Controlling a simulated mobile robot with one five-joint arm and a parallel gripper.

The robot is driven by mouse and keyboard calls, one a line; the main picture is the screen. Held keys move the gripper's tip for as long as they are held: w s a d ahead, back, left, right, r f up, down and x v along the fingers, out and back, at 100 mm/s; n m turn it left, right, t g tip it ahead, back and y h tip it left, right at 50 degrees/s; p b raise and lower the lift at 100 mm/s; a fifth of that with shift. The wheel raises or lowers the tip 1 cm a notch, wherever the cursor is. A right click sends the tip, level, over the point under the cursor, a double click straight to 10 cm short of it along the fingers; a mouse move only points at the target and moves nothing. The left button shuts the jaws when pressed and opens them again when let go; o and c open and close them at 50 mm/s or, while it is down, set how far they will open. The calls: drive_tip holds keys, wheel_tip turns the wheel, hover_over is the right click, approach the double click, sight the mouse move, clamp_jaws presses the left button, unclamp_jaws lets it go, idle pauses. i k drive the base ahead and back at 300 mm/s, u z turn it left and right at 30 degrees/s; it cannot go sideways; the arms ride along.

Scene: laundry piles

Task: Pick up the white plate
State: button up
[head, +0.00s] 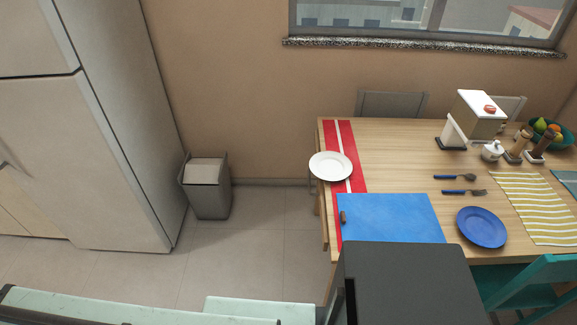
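The white plate (331,166) is round and lies at the left edge of the wooden table (395,150), partly over a red runner (357,181) with white stripes. Part of its rim reaches past the table's left edge. Nothing covers the plate and nothing visible lies on it. My gripper is not in view, so its state and its distance from the plate do not show.
A blue mat (395,218) lies in front of the plate, with a blue plate (481,227) to its right. A dark grey block-like thing (405,275) stands at the table's front. A bin (208,190) stands left, near the fridge (80,130). Floor (260,230) between is clear.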

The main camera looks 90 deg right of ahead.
sight(326, 165)
drive_tip(key=i, duration=1.3)
drive_tip(key=z, duration=2.75)
